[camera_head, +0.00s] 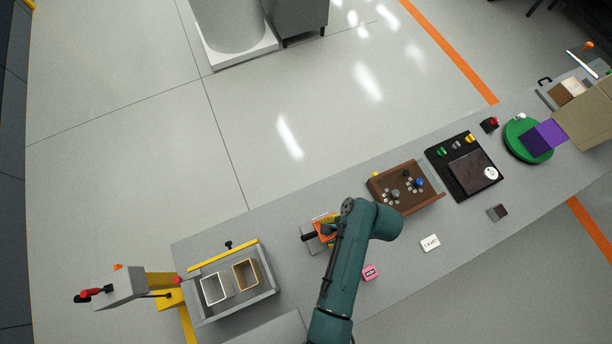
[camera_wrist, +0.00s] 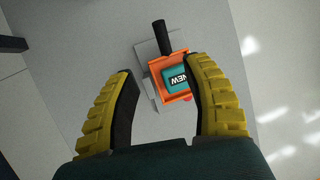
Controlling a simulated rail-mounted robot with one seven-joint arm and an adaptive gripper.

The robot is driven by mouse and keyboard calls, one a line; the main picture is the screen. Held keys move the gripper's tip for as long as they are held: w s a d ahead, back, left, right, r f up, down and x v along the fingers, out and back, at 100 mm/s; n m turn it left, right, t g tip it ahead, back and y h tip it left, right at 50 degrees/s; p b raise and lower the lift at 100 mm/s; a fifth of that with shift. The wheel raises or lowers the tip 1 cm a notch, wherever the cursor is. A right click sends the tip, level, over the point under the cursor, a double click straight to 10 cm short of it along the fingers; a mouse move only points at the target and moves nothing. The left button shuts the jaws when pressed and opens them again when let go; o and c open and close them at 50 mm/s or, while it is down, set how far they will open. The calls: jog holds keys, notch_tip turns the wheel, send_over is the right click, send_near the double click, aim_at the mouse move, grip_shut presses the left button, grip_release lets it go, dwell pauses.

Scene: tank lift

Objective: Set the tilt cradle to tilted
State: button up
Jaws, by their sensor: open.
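The tilt cradle is an orange open frame on a grey base, with a black handle sticking out on one side. In the head view the cradle (camera_head: 323,226) is partly hidden behind my arm, its handle (camera_head: 308,237) pointing left. In the wrist view the cradle (camera_wrist: 159,66) lies ahead, between the fingertips in the picture, its handle (camera_wrist: 163,37) pointing up. A teal block marked NEW (camera_wrist: 176,78) sits in it. My gripper (camera_wrist: 163,72) is open, with its yellow fingers apart and nothing held. I cannot tell the cradle's tilt clearly.
A grey tray (camera_head: 270,278) with two small bins is left of the cradle. A brown wooden box (camera_head: 385,190) with knobs stands to the right. A pink block (camera_head: 370,272) and white card (camera_head: 430,243) lie nearer the front. The table between them is clear.

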aim_at(310, 236)
jog(key=b+x, duration=0.1)
jog(key=x, duration=1.4)
jog(key=shift+b, duration=0.3)
grip_shut()
